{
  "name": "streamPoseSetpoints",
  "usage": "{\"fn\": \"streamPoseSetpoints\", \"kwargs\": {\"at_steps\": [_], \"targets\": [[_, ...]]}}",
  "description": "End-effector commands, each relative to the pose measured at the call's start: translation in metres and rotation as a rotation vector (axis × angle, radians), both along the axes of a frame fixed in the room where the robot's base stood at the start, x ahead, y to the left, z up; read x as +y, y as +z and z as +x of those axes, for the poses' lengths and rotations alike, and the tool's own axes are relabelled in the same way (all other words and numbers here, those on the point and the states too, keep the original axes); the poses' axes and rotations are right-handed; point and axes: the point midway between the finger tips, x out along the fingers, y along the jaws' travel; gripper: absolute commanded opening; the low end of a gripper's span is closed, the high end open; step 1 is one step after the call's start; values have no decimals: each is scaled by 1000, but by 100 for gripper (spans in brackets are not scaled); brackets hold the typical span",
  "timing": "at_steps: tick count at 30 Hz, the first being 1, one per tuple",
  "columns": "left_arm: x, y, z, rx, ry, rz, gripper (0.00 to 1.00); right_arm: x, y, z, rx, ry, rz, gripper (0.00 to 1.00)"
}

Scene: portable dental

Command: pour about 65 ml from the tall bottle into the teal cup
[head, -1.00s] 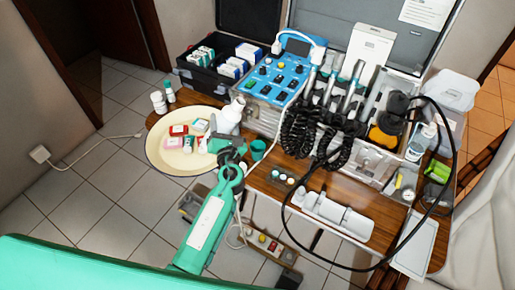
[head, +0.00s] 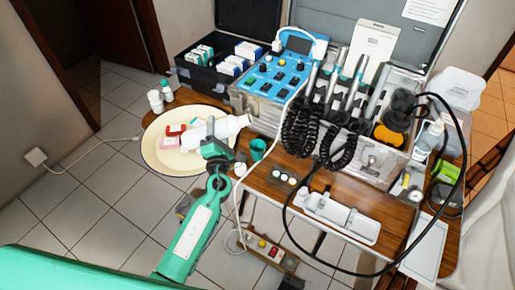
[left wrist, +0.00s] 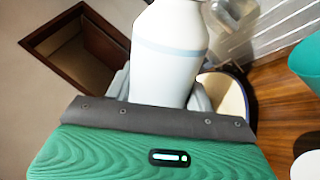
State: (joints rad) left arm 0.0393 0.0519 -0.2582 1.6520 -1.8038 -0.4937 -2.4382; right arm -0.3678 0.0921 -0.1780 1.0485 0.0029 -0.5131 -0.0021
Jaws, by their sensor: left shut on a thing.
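The tall white bottle (head: 230,127) lies tilted well over in the head view, with its neck to the right. My left gripper (head: 216,146) is shut on it and holds it above the cream tray (head: 152,158). The bottle's body (left wrist: 170,45) also stands between the fingers in the left wrist view. The teal cup (head: 258,149) stands upright on the table, right of the gripper and below the bottle's mouth in the picture. Part of the cup (left wrist: 308,62) shows at the right edge of the left wrist view. No liquid stream is visible. My right gripper is not in view.
Small boxes, a red one (head: 176,130) among them, lie in the tray. The blue control unit (head: 275,78) stands behind the cup. Coiled black hoses (head: 300,130) hang to its right. Small jars (head: 284,177) sit at the table's front edge.

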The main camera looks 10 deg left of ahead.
Motion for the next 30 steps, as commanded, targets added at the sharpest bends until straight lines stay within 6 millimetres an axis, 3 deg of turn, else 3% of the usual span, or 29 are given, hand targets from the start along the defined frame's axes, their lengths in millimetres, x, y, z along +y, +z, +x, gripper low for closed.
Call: {"fn": "streamPoseSetpoints", "kwargs": {"at_steps": [8, 11, 30], "targets": [[5, 19, -1, 14, 1, 155, 25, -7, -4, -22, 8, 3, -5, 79], [0, 10, 0, 28, -1, 276, 25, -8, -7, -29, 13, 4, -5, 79], [1, 10, -1, 36, 1, 375, 25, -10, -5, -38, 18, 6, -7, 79]]}}
